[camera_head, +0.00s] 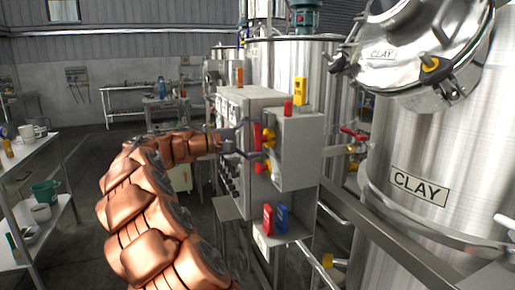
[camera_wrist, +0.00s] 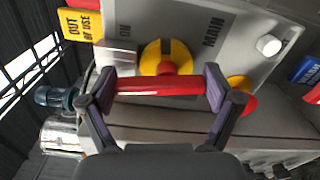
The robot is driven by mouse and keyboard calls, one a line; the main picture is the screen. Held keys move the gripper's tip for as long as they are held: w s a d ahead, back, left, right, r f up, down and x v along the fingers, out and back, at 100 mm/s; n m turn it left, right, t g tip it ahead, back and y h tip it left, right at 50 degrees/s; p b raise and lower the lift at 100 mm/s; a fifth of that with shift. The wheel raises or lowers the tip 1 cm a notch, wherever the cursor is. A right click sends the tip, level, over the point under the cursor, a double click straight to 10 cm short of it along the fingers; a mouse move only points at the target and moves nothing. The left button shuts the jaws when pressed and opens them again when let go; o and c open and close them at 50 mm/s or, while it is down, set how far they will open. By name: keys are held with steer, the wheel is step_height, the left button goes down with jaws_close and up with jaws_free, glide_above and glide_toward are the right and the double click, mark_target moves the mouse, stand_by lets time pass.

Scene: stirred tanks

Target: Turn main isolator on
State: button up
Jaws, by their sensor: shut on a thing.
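The main isolator shows in the wrist view as a red handle (camera_wrist: 158,86) in front of a round yellow plate (camera_wrist: 178,51). The words ON and MAIN are printed on the grey panel (camera_wrist: 262,25) around it. My gripper (camera_wrist: 160,87) is shut on the red handle, with one finger pad at each of its ends. The handle lies level across the wrist picture. In the head view my gripper (camera_head: 250,142) is at the side of the grey control box (camera_head: 298,150), by the red handle (camera_head: 257,137). My gripper partly hides the isolator there.
A second yellow-and-red control (camera_wrist: 243,92) sits right beside the handle in the wrist view. A yellow OUT OF USE tag (camera_wrist: 84,24) is at upper left. Red (camera_head: 268,219) and blue (camera_head: 282,219) blocks stand below the box. A steel CLAY tank (camera_head: 410,150) stands close on the right.

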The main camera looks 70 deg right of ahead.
steer(key=shift+s+f+m+b, duration=0.1)
steer(key=shift+f+m+b, duration=0.05)
steer(key=shift+m+b, duration=0.9)
steer(key=shift+m, duration=0.25)
steer(key=o, duration=0.9)
steer(key=v, duration=1.2)
steer(key=shift+a, duration=0.1)
